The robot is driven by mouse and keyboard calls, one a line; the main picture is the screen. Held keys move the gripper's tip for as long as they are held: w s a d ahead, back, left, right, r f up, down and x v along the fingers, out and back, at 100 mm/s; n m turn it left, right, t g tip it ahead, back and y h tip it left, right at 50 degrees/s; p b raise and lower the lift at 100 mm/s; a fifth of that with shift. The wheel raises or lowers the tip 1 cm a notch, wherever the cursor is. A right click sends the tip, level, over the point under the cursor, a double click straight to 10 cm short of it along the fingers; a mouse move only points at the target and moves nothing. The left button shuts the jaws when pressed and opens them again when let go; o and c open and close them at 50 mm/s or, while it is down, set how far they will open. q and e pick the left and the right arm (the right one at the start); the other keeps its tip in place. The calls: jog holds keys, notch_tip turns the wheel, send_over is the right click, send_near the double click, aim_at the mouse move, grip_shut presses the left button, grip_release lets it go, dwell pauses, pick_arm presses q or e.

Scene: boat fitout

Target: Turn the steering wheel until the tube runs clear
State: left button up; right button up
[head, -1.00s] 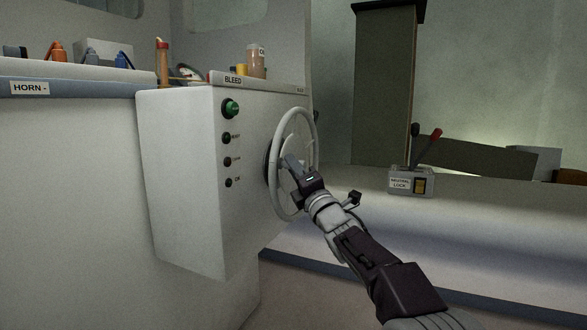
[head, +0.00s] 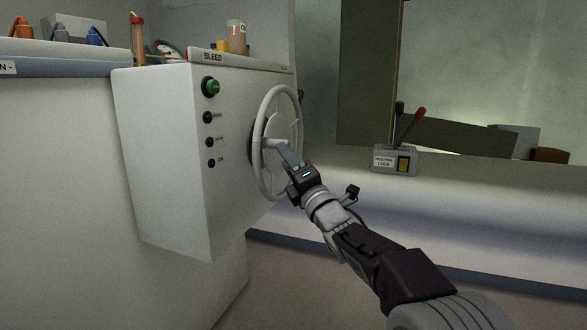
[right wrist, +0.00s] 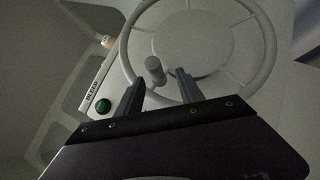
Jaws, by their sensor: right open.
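The pale steering wheel (head: 281,90) stands on the right side of a white console. A grey knob (right wrist: 155,70) juts out near its middle in the right wrist view. My right gripper (head: 285,152) is in front of the wheel. In the right wrist view its open fingers (right wrist: 160,84) are spread just short of the knob, with nothing between them. A bottle with brownish content (head: 236,38) and an upright orange-brown tube with a red cap (head: 137,33) stand on the top; I cannot tell which is the task's tube. My left gripper is out of view.
The console (head: 160,150) has a green button (head: 211,87), several dark buttons and a BLEED label (head: 213,57). A grey neutral lock box (head: 394,160) with two levers sits on the ledge at right. Orange and blue clips lie upper left. Floor in front is clear.

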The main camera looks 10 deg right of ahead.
jog(key=v, duration=0.4)
jog(key=shift+p, duration=0.3)
dwell(0.8)
